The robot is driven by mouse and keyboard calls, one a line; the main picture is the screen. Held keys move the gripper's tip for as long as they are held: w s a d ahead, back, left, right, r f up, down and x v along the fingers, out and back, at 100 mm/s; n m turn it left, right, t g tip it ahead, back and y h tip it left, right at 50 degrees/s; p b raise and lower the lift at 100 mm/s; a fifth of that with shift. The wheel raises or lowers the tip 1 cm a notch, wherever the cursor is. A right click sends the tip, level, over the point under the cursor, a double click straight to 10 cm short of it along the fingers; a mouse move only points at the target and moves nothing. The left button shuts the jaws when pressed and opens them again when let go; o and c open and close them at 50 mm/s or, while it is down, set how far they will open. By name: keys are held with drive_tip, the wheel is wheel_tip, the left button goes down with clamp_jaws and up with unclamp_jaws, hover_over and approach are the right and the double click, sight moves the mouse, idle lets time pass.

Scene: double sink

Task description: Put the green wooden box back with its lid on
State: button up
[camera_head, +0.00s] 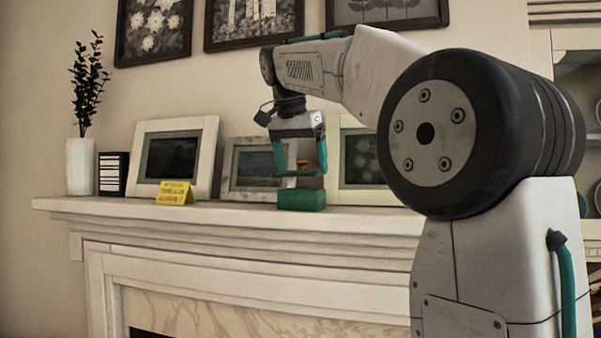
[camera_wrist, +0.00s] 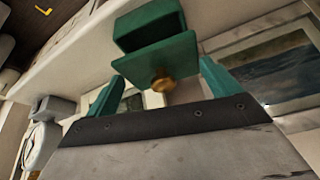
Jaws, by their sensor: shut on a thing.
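The green box (camera_head: 301,199) stands on the mantel shelf, near its front edge, in front of the picture frames. The lid has a brass-coloured knob (camera_wrist: 162,82) on top.
Framed pictures (camera_head: 171,160) stand along the mantel (camera_head: 130,211) behind the box. A yellow sign (camera_head: 176,193), a dark striped block (camera_head: 113,174) and a white vase with a plant (camera_head: 80,166) are to the left. The shelf between sign and box is clear.

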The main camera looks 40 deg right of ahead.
drive_tip(key=shift+s+f, duration=0.1)
drive_tip(key=shift+f, duration=1.35)
drive_tip(key=o, duration=1)
drive_tip(key=shift+o, duration=0.2)
drive_tip(key=shift+r, duration=0.1)
drive_tip(key=v, duration=1.2)
drive_tip(key=s+a+f+n+y, duration=0.1)
drive_tip(key=s+a+f+n, duration=0.3)
drive_tip(key=s+f, duration=0.4)
drive_tip(key=s+a+f+n+y, duration=0.1)
drive_tip(key=s+a+f+n, duration=0.3)
drive_tip(key=f, duration=1.7)
drive_tip(key=s+a+f+n+y, duration=0.2)
drive_tip(key=s+a+f+n, duration=0.2)
drive_tip(key=s+f, duration=0.9)
drive_tip(key=shift+a+f+n+g, duration=0.2)
drive_tip(key=shift+f+n+g, duration=0.2)
drive_tip(key=shift+f+n, duration=0.45)
